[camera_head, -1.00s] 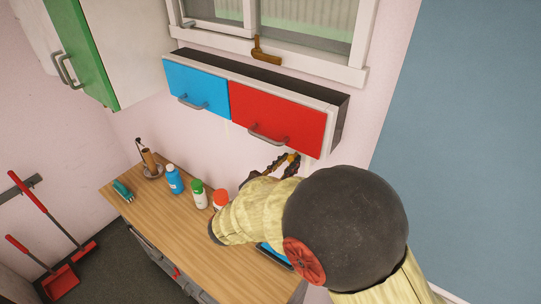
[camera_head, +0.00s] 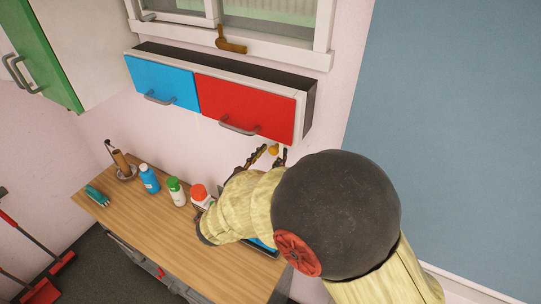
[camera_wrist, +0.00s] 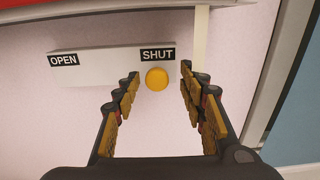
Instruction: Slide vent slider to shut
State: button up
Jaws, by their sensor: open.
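The vent slider is a pale horizontal plate (camera_wrist: 100,68) on the wall, with an OPEN label (camera_wrist: 63,60) at its left and a SHUT label (camera_wrist: 157,55) at its right. Its round yellow knob (camera_wrist: 156,78) sits right under the SHUT label, at the plate's right end. The knob (camera_head: 273,149) also shows in the head view, below the red door. My gripper (camera_wrist: 160,75) is open, with one finger on each side of the knob. It also shows in the head view (camera_head: 270,156). The knob appears clear of both fingers, though the depth between them is hard to judge.
A wall cabinet with a blue door (camera_head: 163,84) and a red door (camera_head: 245,106) hangs just above my gripper. Below, a wooden counter (camera_head: 165,230) holds a blue bottle (camera_head: 149,180), a green-capped bottle (camera_head: 176,192) and a red-capped bottle (camera_head: 200,195).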

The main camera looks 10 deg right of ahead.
jog(key=v, duration=1.2)
jog(key=shift+a+f, duration=0.1)
dwell(0.4)
jog(key=s+d+f+m+g+y+b, duration=0.4)
jog(key=s+f+m+g+y+b, duration=0.15)
jog(key=s+f+m+b, duration=0.5)
jog(key=s+d+f+m+g+y+b, duration=0.55)
jog(key=s+f+m, duration=0.3)
jog(key=m, duration=0.45)
jog(key=d+m+t+b, duration=0.2)
jog(key=d+m+b, duration=0.3)
jog(key=d+b, duration=0.2)
